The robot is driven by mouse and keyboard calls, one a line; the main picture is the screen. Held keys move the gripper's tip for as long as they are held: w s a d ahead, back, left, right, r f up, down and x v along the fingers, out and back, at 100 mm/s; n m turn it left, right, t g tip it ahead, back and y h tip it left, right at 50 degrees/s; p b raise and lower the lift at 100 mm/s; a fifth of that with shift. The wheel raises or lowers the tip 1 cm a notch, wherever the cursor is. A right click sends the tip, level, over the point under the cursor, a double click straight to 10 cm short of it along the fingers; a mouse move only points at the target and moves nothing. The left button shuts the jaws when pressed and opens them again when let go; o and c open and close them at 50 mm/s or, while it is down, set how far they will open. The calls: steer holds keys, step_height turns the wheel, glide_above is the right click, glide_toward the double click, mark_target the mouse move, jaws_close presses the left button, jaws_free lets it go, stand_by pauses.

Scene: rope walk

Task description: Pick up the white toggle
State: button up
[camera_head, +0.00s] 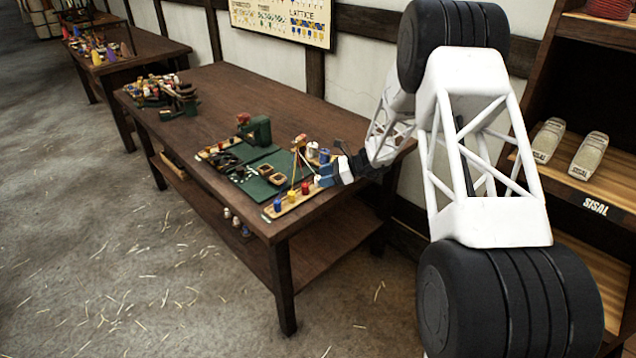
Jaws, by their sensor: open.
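A small white piece (312,151) stands at the back right of the cluster on the near end of the wooden table (250,92), beside a blue peg (324,156). It may be the white toggle, but it is too small to be sure. Several tiny white pieces (242,174) also lie on the green mat. My gripper (322,178) reaches in from the right, low over the right end of the cluster. It is open, and its fingers are hard to make out. I see nothing held in it. It hides part of the tabletop and the pieces behind it.
A wooden strip (268,213) with coloured pegs runs along the front edge. A dark green machine (257,131) stands behind the mat. The middle of the tabletop is clear. A shelf unit (570,182) stands at right.

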steer(key=shift+a+f, duration=0.2)
steer(key=shift+a, duration=0.3)
steer(key=c, duration=1)
steer(key=shift+r, duration=0.1)
steer(key=shift+r, duration=0.75)
step_height(320, 180, up, 2)
steer(key=shift+r, duration=0.1)
steer(key=s+d, duration=0.1)
steer(key=s, duration=0.4)
steer(key=s+d, duration=0.1)
steer(key=s, duration=0.4)
steer(key=s+d+r, duration=0.1)
steer(key=s, duration=0.4)
steer(key=shift+s+d, duration=0.1)
steer(key=shift+s, duration=0.25)
